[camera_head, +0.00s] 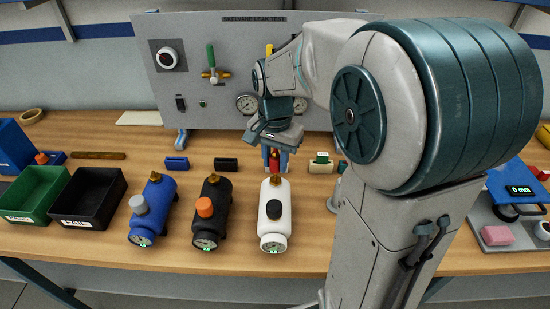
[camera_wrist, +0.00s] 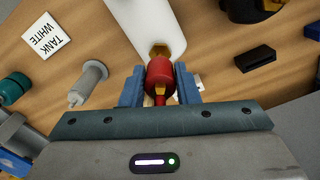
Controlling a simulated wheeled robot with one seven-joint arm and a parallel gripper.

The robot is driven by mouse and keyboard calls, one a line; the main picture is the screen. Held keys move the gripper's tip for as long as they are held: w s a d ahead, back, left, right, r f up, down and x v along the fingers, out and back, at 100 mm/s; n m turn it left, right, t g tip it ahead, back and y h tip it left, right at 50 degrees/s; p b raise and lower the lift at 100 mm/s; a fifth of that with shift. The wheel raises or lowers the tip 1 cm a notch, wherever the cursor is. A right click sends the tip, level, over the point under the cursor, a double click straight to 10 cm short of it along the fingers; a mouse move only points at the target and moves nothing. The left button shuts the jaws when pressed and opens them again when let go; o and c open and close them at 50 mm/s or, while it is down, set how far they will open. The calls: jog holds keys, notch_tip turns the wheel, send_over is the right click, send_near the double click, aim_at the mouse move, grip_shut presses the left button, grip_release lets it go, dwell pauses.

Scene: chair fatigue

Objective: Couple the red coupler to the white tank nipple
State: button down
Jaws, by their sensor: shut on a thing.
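The white tank (camera_head: 274,218) lies on the bench, and its top end fills the upper middle of the wrist view (camera_wrist: 146,22). Its brass nipple (camera_wrist: 160,50) points toward my gripper. My gripper (camera_wrist: 160,88), also in the head view (camera_head: 274,162), is shut on the red coupler (camera_wrist: 160,76) between its blue fingers. In the wrist view the coupler is in line with the nipple and its front meets or overlaps it. I cannot tell whether it is seated. In the head view the red coupler (camera_head: 275,165) shows just above the white tank.
A blue tank (camera_head: 153,212) and a black tank (camera_head: 212,210) lie to the left. A green bin (camera_head: 34,194) and a black bin (camera_head: 88,196) stand farther left. A grey fitting (camera_wrist: 88,84) and a white-tank label card (camera_wrist: 46,36) lie beside the tank. The gauge panel (camera_head: 220,100) stands behind.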

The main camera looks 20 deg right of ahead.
aim_at(275, 168)
jog(key=shift+f+b, duration=1.1)
jog(key=shift+f, duration=0.45)
jog(key=c, duration=1)
grip_release()
jog(key=shift+r, duration=0.1)
jog(key=shift+r, duration=0.1)
notch_tip(275, 168, up, 14)
jog(key=shift+f, duration=0.15)
